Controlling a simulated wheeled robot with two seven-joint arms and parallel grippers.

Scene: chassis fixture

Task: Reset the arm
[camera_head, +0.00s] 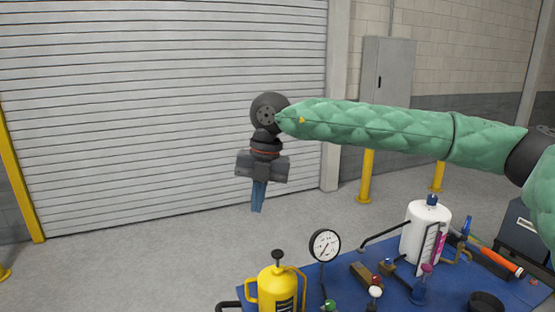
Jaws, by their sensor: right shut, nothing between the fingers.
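My right arm (380,127), in a green quilted cover, reaches in from the right edge and stretches across the upper middle of the head view. My right gripper (257,208) hangs from its dark wrist (268,113) and points down. Its blue fingers are together, with nothing between them. It is in the air, to the left of and above the blue table (345,271), apart from everything on it. My left gripper and left arm are not in view.
Yellow posts (366,176) and a grey shutter (160,110) stand behind. The floor (130,265) at left is clear.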

